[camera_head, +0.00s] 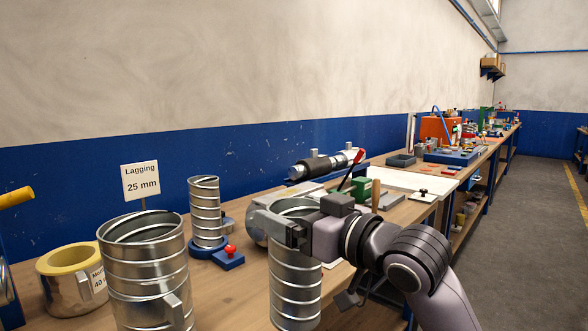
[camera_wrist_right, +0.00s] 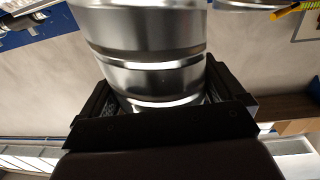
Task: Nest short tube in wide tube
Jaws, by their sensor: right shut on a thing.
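My right gripper (camera_head: 285,226) is shut on a spiral-ribbed metal tube (camera_head: 296,284), gripping it near its upper rim. This tube, which looks like the short tube, hangs upright at the bench's front edge. In the right wrist view the tube (camera_wrist_right: 150,65) sits between both fingers. The wide tube (camera_head: 148,273), a larger ribbed metal cylinder with a small side tab, stands upright at the front left, open at the top. The held tube is apart from it, to its right. The lower end of the wide tube is cut off by the frame. My left gripper is not in view.
A slim ribbed tube (camera_head: 206,210) stands on a blue base behind the wide tube, beside a blue block with a red knob (camera_head: 230,252). A "Lagging 25 mm" sign (camera_head: 141,181) rises behind. Bare bench lies between wide and held tubes.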

